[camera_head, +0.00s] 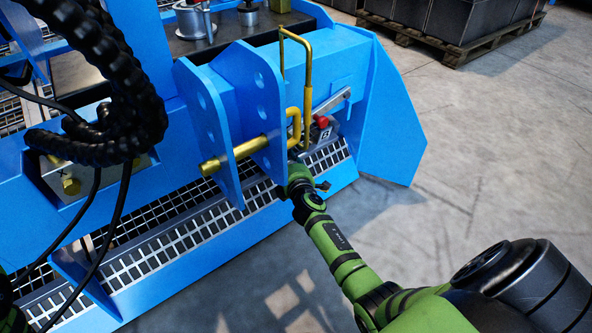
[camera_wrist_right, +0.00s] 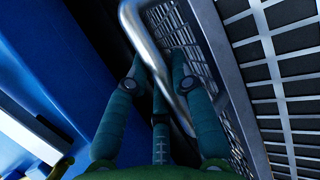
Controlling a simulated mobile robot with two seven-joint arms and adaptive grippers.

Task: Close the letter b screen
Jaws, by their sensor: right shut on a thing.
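In the head view my right gripper (camera_head: 302,182) is low beside the blue bracket, at the edge of a wire-mesh screen (camera_head: 328,157). A small plate with a letter mark (camera_head: 324,139) sits above that screen; the letter is too small to read surely. In the right wrist view the fingers of my right gripper (camera_wrist_right: 158,68) are around a bent silver bar handle (camera_wrist_right: 136,28), shut on it. A fine mesh panel (camera_wrist_right: 184,32) lies just behind the handle. How the handle joins the screen is hidden. My left gripper is not in view.
A blue steel frame (camera_head: 390,120) with bracket plates (camera_head: 207,125) and a yellow bent rod (camera_head: 282,80) stands above my right gripper. A red knob (camera_head: 322,121) is close by. Black hoses (camera_head: 100,60) hang at left. Open concrete floor (camera_head: 480,130) lies at right.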

